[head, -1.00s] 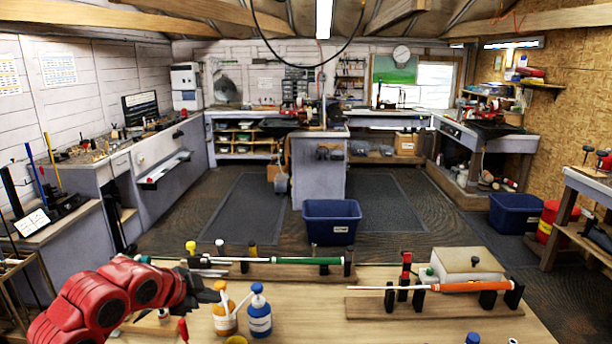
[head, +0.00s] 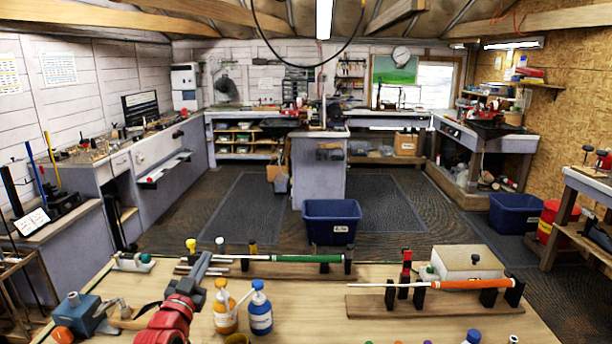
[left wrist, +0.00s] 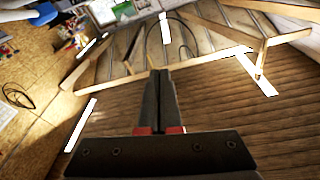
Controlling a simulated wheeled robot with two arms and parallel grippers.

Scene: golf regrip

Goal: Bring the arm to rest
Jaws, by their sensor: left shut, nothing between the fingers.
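My left arm is red and comes in at the bottom left of the head view. Its dark left gripper (head: 203,262) points up and away above the workbench (head: 290,300), in front of the left end of the club with the green grip (head: 310,259). In the left wrist view the two black fingers (left wrist: 160,75) are together and empty, with the ceiling behind them. My right gripper is not in view.
An orange bottle (head: 225,315) and a blue bottle (head: 260,315) stand just right of my left arm. A blue vise (head: 88,312) is to its left. A club with an orange grip (head: 470,284) lies in holders at the right. The bench's middle front is mostly clear.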

